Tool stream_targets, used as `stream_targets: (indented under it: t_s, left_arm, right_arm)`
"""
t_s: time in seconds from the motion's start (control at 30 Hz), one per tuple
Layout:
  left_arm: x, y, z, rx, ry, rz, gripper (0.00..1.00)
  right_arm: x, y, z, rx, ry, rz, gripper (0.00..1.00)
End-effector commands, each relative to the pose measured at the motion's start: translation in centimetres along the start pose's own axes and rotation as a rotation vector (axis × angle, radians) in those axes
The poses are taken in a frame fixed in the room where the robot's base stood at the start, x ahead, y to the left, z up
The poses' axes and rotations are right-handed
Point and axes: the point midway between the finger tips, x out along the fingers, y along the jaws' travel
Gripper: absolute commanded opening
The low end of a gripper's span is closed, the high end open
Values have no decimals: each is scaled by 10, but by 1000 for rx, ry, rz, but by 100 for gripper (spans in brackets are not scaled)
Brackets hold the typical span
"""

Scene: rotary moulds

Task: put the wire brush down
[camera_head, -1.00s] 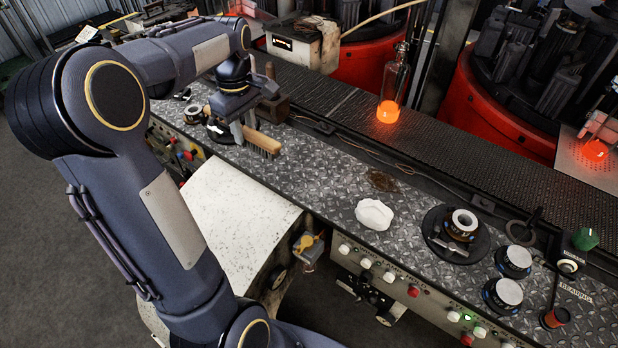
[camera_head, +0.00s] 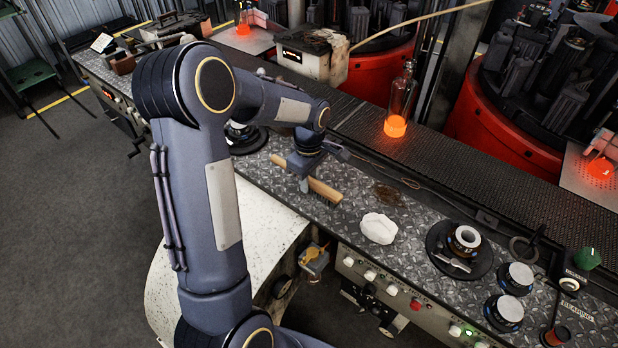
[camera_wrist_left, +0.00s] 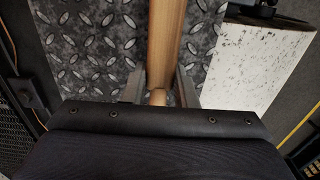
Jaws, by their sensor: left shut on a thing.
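The wire brush (camera_head: 326,190) has a wooden handle and dark bristles. It is at the metal-plated bench top (camera_head: 345,215), bristles facing down. My left gripper (camera_head: 305,183) is shut on its handle near one end. In the left wrist view the wooden handle (camera_wrist_left: 166,45) runs up between the two fingers (camera_wrist_left: 160,88), with the diamond plate behind it. I cannot tell whether the bristles touch the plate. My right gripper is not in view.
A white crumpled cloth (camera_head: 378,228) and a dark stain (camera_head: 388,194) lie right of the brush. Round mould parts (camera_head: 464,240) stand further right. A glowing glass bottle (camera_head: 400,100) is on the conveyor (camera_head: 362,128) behind. Cables run along the bench's back edge.

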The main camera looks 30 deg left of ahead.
Motion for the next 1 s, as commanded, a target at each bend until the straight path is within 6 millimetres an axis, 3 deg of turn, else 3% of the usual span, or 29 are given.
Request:
stream_targets:
  t_s: [0.4, 0.43, 0.57, 0.83, 1.0]
  left_arm:
    - [7, 0, 0, 0, 0, 1, 1]
    - [6, 0, 0, 0, 0, 0, 29]
    - [5, 0, 0, 0, 0, 0, 46]
    - [5, 0, 0, 0, 0, 0, 47]
    - [-8, 1, 0, 1, 1, 5, 47]
  right_arm:
    - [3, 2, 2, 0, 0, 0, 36]
    - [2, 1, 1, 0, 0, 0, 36]
    - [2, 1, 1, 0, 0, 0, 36]
    - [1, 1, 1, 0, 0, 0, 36]
    - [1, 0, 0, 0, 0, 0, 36]
